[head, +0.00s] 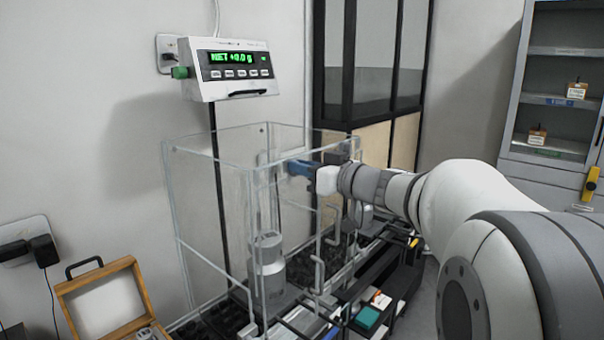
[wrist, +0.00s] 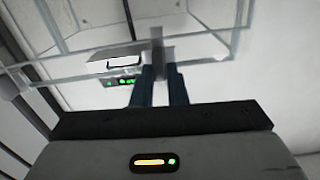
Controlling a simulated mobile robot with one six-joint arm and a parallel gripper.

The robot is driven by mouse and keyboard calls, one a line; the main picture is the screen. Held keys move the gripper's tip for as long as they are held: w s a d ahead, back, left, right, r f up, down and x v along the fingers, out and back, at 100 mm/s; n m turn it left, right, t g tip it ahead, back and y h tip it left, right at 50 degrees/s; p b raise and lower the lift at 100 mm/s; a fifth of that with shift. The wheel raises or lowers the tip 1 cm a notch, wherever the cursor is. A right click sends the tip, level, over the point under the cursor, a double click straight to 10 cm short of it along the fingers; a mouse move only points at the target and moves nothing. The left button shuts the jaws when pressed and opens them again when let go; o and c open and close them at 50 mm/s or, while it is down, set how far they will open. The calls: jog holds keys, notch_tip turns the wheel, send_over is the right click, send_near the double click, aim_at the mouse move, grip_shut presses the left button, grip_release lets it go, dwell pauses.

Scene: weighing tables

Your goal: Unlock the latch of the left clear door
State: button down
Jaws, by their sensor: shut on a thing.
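The clear draft shield (head: 208,215) stands on the bench with see-through walls and pale edges. My gripper (head: 296,168) reaches in from the right at its upper part, its blue fingers pointing left. In the wrist view my gripper (wrist: 160,84) has its two blue fingers closed around a grey upright piece (wrist: 157,48) at a clear panel's edge. This piece looks like the door latch, but I cannot tell its locked state. The fingers hide its lower part. A grey metal weight (head: 268,270) stands inside the shield.
A balance display (head: 236,72) with green digits hangs on the wall; it also shows in the wrist view (wrist: 118,62). An open wooden case (head: 105,300) stands at lower left. Dark trays with small items (head: 368,317) lie right of the shield. A grey cabinet (head: 560,95) stands at right.

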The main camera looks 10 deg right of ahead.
jog(key=shift+w+d+f+m+b, duration=0.1)
jog(key=shift+f+m+b, duration=0.1)
jog(key=shift+m+b, duration=2.15)
jog(key=shift+w+d+f+m+b, duration=0.15)
jog(key=shift+m+b, duration=1.15)
jog(key=shift+m, duration=2.1)
jog(key=shift+d+f+m+b, duration=0.1)
jog(key=shift+f+m+b, duration=0.1)
jog(key=shift+m+b, duration=2.15)
jog(key=shift+m+p, duration=0.55)
jog(key=shift+m, duration=0.15)
jog(key=c, duration=1.4)
grip_release()
jog(key=shift+r, duration=0.1)
jog(key=shift+c, duration=0.2)
jog(key=shift+s, duration=0.1)
jog(key=v, duration=0.7)
jog(key=shift+s+d, duration=0.2)
jog(key=shift+s, duration=0.05)
